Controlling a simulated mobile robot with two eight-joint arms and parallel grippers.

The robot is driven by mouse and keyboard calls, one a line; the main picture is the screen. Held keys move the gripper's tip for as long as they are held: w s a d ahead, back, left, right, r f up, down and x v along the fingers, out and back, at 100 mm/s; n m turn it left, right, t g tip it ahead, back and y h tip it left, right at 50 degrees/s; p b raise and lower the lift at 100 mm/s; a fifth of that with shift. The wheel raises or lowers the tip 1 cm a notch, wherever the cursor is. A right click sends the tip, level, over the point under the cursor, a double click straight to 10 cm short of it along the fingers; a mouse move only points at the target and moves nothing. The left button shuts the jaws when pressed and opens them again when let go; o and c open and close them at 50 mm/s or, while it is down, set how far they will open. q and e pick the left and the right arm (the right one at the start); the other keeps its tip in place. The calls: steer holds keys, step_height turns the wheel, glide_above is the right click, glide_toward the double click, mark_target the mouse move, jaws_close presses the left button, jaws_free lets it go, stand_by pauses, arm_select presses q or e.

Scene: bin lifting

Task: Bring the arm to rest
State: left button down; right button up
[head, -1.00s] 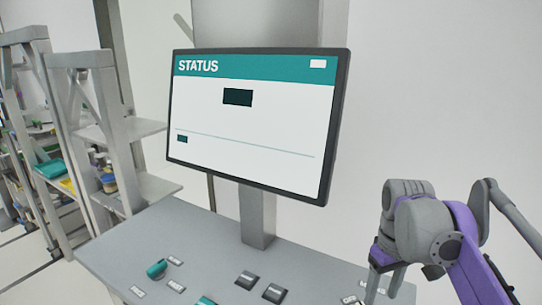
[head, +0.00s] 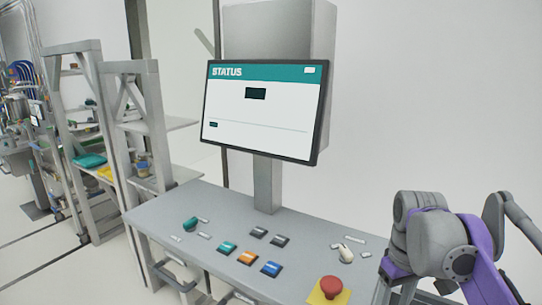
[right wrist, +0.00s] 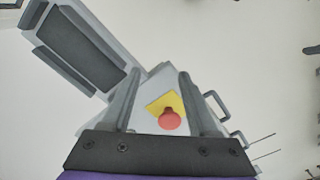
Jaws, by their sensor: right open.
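My right arm, grey and purple, is at the right edge of the head view. Its gripper (head: 394,296) points down at the lower border, beside the right end of the grey console (head: 180,213), with its tips partly cut off. In the right wrist view the two fingers of the right gripper (right wrist: 156,82) stand apart with nothing held between them. The red mushroom button (right wrist: 170,120) on its yellow plate shows between them, beyond the fingers. My left gripper is in neither view.
The console carries a status screen (head: 262,108), several coloured buttons, a green knob (head: 190,224) and the red button (head: 331,286). Handles stick out at its front. Shelves (head: 150,125) with items stand at the left. The white wall at the right is bare.

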steer(key=s+a+f+m+t, duration=0.1)
steer(key=s+a+f+t, duration=0.1)
steer(key=s+f, duration=0.5)
steer(key=s+a+f+m+t, duration=0.1)
steer(key=s+a+f+t, duration=0.2)
steer(key=s+f, duration=0.4)
step_height(320, 180, down, 6)
steer(key=shift+s+a+f+m+t, duration=0.3)
steer(key=shift+s+a+m, duration=0.1)
steer(key=shift+a, duration=0.4)
steer(key=shift+r, duration=0.1)
